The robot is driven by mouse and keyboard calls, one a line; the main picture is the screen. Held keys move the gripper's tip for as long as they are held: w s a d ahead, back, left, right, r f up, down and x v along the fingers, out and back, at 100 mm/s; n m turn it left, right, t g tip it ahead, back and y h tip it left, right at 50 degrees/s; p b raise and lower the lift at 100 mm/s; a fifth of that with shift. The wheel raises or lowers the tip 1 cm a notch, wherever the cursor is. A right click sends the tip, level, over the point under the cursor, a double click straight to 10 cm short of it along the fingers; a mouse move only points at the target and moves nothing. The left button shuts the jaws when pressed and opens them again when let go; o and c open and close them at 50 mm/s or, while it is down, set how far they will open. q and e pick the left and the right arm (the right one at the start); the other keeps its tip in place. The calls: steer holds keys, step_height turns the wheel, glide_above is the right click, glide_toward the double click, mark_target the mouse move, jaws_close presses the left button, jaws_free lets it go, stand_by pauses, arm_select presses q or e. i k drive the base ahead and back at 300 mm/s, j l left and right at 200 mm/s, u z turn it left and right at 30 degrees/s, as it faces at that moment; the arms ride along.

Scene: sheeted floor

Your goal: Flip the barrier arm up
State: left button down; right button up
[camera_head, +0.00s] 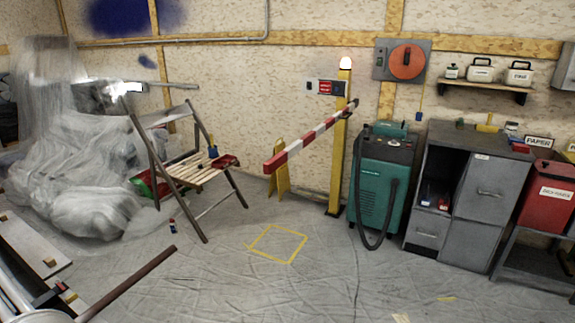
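The barrier arm (309,138) is a red-and-white striped bar mounted on a yellow post (338,165) by the back wall. It reaches out to the left of the post. In the picture it slants, with its red free end low at the left and its short end higher at the right, just past the post. It is not upright. Neither of my grippers is in view.
A wooden folding chair (188,170) stands left of the bar's free end. A green machine (380,185) with a black hose stands right of the post. Grey cabinets (488,195) are farther right. A yellow taped square (277,244) marks open sheeted floor.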

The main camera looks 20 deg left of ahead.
mark_target(274, 164)
steer(key=i+u, duration=0.45)
steer(key=i, duration=1.05)
